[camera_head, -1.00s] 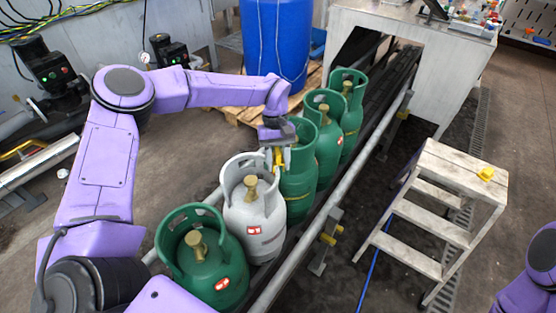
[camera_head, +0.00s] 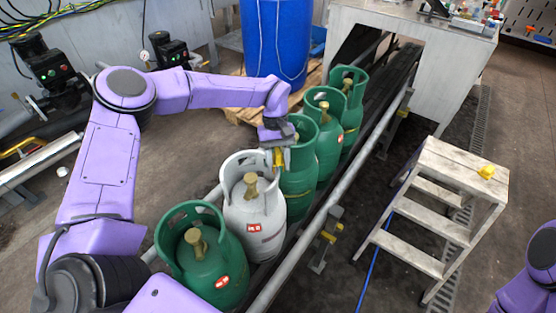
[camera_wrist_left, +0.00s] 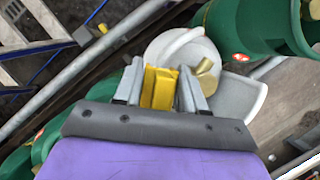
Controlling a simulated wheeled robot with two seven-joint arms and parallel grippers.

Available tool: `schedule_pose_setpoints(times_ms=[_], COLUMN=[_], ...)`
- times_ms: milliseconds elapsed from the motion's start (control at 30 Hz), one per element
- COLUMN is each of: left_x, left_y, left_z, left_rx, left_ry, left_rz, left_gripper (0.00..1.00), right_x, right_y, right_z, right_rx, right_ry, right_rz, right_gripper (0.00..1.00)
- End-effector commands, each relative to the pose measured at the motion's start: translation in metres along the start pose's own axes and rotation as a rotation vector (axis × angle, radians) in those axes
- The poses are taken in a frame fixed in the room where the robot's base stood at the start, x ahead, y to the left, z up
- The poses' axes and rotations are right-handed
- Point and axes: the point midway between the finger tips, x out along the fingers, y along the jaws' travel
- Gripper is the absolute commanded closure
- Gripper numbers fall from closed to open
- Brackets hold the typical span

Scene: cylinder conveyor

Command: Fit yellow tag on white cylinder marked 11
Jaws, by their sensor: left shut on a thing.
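The white cylinder (camera_head: 255,222) stands upright on the conveyor between green cylinders, with a red-and-white label low on its side; I cannot read a number on it. Its collar and brass valve (camera_wrist_left: 206,68) show beyond my gripper in the left wrist view. My left gripper (camera_head: 279,158) is shut on a yellow tag (camera_wrist_left: 160,88), held at the far rim of the white cylinder's collar. I cannot tell whether the tag touches the collar. Of my right arm only a purple link shows at the lower right; its gripper is out of view.
Green cylinders stand in the same row: one nearer (camera_head: 203,262) and several farther, the closest (camera_head: 299,180) right beside my left gripper. A metal rail (camera_head: 318,232) runs along the row. A step stool (camera_head: 462,165) with a yellow piece (camera_head: 486,172) on top stands at right.

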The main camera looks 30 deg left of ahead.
Motion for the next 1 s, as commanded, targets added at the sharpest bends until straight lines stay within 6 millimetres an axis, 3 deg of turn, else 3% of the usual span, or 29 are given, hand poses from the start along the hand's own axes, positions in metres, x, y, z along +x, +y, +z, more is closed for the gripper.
schedule_pose_setpoints(times_ms=[1000], left_x=[0.024], left_y=[0.000], left_z=[-0.010], left_rx=[0.000], left_ry=[0.000], left_rz=[0.001], left_gripper=[0.89], right_x=[0.015], right_y=[-0.001], right_z=[0.006], right_rx=[0.000], right_ry=[0.000], right_rz=[0.000], right_gripper=[0.10])
